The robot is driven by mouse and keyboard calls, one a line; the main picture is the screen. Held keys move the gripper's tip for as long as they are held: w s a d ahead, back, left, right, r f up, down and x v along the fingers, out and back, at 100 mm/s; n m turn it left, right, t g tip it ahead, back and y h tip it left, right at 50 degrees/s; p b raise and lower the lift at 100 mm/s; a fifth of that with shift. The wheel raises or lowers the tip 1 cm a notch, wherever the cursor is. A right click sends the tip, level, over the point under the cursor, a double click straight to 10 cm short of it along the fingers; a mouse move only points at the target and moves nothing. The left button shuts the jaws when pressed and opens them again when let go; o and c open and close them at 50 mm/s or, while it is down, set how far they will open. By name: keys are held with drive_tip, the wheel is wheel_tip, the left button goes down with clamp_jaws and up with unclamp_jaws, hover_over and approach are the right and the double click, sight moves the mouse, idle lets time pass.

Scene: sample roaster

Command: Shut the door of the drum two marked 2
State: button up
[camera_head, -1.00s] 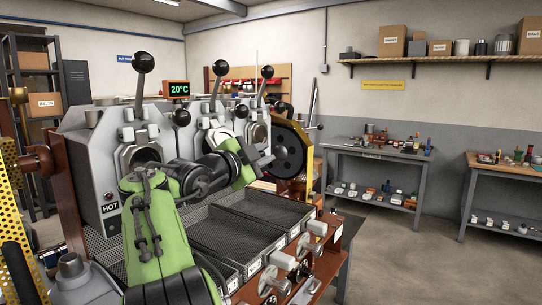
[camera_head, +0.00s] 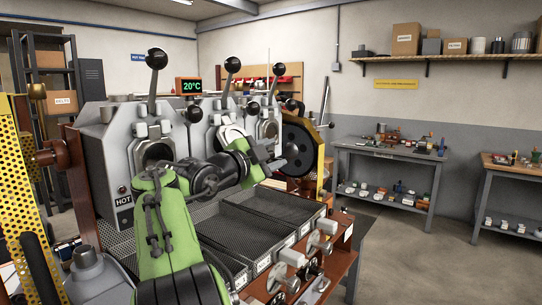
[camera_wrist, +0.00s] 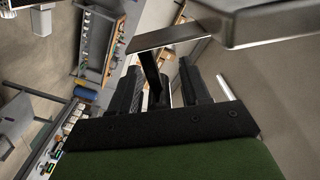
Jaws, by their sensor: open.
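Drum two (camera_head: 226,122) is the middle one of three grey drums in the head view. Its lower front is partly hidden by my arm. A pale rounded piece, apparently its door (camera_head: 232,134), shows just above my wrist; I cannot read a 2 on it or tell how far it stands open. My gripper (camera_head: 272,164) is just right of and below it, pointing right. In the wrist view my gripper (camera_wrist: 160,88) has its dark fingers apart. A thin dark bar shows between or behind them, with a grey metal part above; contact is unclear.
The first drum (camera_head: 155,150), near a HOT label, and the third drum (camera_head: 268,127) flank it. Black-knobbed levers rise above the drums. A black wheel (camera_head: 298,150) stands to the right.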

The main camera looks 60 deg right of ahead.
drive_tip(key=w+a, duration=0.2)
drive_tip(key=a, duration=1.3)
drive_tip(key=shift+w+a+b, duration=0.25)
drive_tip(key=shift+a+b, duration=0.05)
drive_tip(key=shift+b, duration=0.05)
drive_tip(key=s+r+p, duration=0.1)
drive_tip(key=s+r, duration=0.4)
drive_tip(key=r, duration=0.1)
drive_tip(key=shift+a+p, duration=0.3)
drive_tip(key=shift+a, duration=0.05)
